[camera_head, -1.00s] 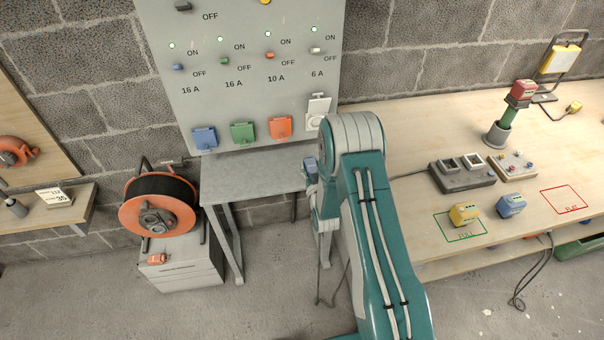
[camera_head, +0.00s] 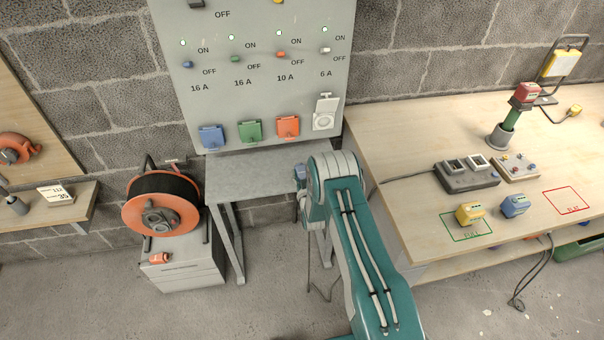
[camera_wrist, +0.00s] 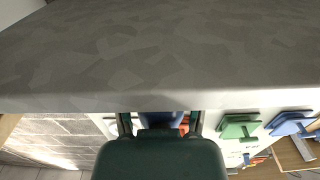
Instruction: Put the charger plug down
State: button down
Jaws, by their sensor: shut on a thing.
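My gripper (camera_head: 302,180) is at the right part of the grey metal table (camera_head: 250,178), below the socket panel, partly hidden behind my arm. In the wrist view my gripper (camera_wrist: 160,122) shows its two fingers apart, with a dark blue piece between them, which I take as the charger plug (camera_wrist: 161,117); most of it is hidden by the gripper body. The grey table top (camera_wrist: 160,55) fills the upper part of that view. I cannot tell whether the plug touches the table. A thin dark cable (camera_head: 309,270) hangs below the gripper.
The panel (camera_head: 250,80) carries blue, green, orange and white sockets; the white socket's (camera_head: 324,120) lid is up. An orange reel (camera_head: 160,215) stands left. The wooden bench (camera_head: 400,130) at right holds blocks and a charger box. The grey table's left part is clear.

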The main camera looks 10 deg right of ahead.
jog(key=shift+f, duration=0.15)
jog(key=shift+d+f, duration=0.3)
jog(key=shift+d, duration=0.3)
jog(key=shift+c, duration=0.8)
grip_release()
jog(key=shift+a, duration=0.45)
